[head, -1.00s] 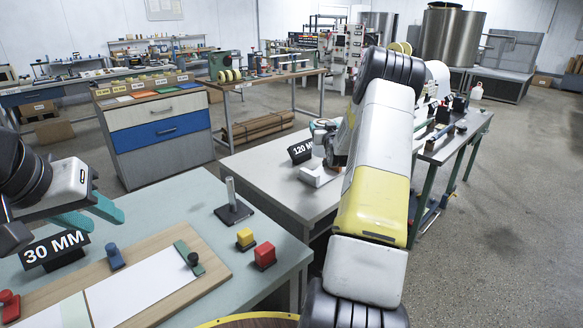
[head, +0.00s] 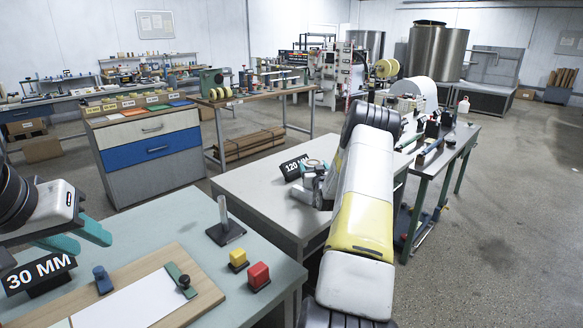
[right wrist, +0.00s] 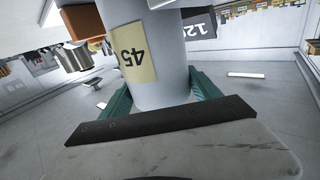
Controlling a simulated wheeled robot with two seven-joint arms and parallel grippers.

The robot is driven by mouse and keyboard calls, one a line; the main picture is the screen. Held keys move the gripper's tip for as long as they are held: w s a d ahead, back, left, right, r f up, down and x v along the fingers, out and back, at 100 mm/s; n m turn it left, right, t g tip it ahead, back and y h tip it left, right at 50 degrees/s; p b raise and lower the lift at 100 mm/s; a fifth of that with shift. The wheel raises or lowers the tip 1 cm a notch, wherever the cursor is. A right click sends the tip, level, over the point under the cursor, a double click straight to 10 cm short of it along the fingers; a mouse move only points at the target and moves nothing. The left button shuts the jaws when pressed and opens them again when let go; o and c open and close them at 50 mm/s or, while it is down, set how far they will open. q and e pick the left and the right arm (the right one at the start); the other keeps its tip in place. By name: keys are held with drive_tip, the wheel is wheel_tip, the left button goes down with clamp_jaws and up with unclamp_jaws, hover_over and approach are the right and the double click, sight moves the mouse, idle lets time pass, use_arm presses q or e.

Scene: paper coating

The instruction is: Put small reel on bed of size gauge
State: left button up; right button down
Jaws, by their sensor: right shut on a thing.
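My right gripper (right wrist: 160,96) is shut on a pale grey cylinder, which I take to be the small reel (right wrist: 168,75). The reel carries a yellowish label marked 45, and its teal fingers lie on both sides of it. In the head view my right gripper (head: 316,186) is over the grey table beside the 120 MM sign (head: 297,167), small and partly hidden by my own arm. My left gripper (head: 80,238) is open and empty at the left, with its teal fingers apart above the near table. I cannot tell which thing is the size gauge.
The near table (head: 150,215) bears a 30 MM sign (head: 40,273), a wooden board (head: 207,294) with a white sheet, a black-based post (head: 226,233), and yellow (head: 238,258) and red (head: 258,275) blocks. A table with rollers (head: 430,150) stands at right. The floor beyond it is clear.

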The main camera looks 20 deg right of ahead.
drive_tip(key=shift+c, duration=0.7)
unclamp_jaws()
drive_tip(key=shift+f, duration=0.15)
drive_tip(key=v, duration=1.2)
drive_tip(key=s+a+r+n+g+y, duration=0.1)
drive_tip(key=s+a+r+g+y, duration=0.15)
drive_tip(key=a+r, duration=0.55)
drive_tip(key=s+a+r+n+g+y, duration=0.1)
drive_tip(key=s+a+r+g, duration=0.2)
drive_tip(key=a+r, duration=0.55)
drive_tip(key=s+a+r+g+y, duration=0.1)
drive_tip(key=s+a, duration=0.3)
drive_tip(key=s, duration=0.5)
drive_tip(key=s+a+r+n+g+y, duration=0.1)
drive_tip(key=s+a, duration=0.4)
drive_tip(key=s, duration=0.5)
drive_tip(key=s+a+r+g+y, duration=0.1)
drive_tip(key=s+a+g, duration=0.2)
drive_tip(key=s, duration=0.6)
drive_tip(key=shift+s+a+r+n+g, duration=0.2)
drive_tip(key=shift+a+n+g, duration=0.15)
drive_tip(key=shift+a, duration=0.75)
